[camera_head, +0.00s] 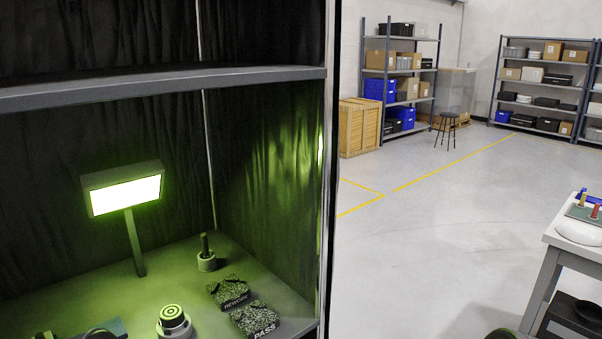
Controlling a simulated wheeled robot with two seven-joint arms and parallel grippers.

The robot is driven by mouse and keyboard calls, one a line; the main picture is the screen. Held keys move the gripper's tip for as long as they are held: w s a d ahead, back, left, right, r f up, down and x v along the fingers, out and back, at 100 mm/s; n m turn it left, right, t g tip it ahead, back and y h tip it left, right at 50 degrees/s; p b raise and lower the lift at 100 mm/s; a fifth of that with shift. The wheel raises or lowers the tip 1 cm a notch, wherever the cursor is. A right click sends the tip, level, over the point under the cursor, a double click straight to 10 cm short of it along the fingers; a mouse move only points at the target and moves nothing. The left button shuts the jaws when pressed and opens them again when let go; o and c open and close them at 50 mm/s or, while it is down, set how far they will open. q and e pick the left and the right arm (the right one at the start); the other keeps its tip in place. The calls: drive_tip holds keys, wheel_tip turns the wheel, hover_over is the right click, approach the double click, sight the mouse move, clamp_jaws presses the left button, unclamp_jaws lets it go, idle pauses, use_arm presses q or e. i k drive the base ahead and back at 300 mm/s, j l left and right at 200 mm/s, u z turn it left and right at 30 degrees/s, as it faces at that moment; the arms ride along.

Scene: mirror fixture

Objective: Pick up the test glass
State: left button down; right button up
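I cannot pick out a test glass with certainty. Inside the green-lit, dark-curtained booth, a round pale piece with concentric rings on top (173,318) stands near the front of the booth floor. Further back is a small round holder with a dark upright peg (206,256). Dark, partly cut-off items (102,331) lie at the bottom left edge; what they are is unclear. Neither of my grippers can be made out in this view.
A lit lamp panel (125,190) stands on a post in the booth. Dark speckled trays marked REWORK (229,291) and PASS (256,318) lie at its right. A shelf edge (160,85) crosses above. A workbench (575,247) stands at far right, with open floor (430,240) between.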

sight(172, 315)
drive_tip(key=i+l+u, duration=0.1)
drive_tip(key=l+u, duration=0.25)
drive_tip(key=l, duration=0.4)
drive_tip(key=l+u, duration=0.35)
drive_tip(key=l, duration=0.4)
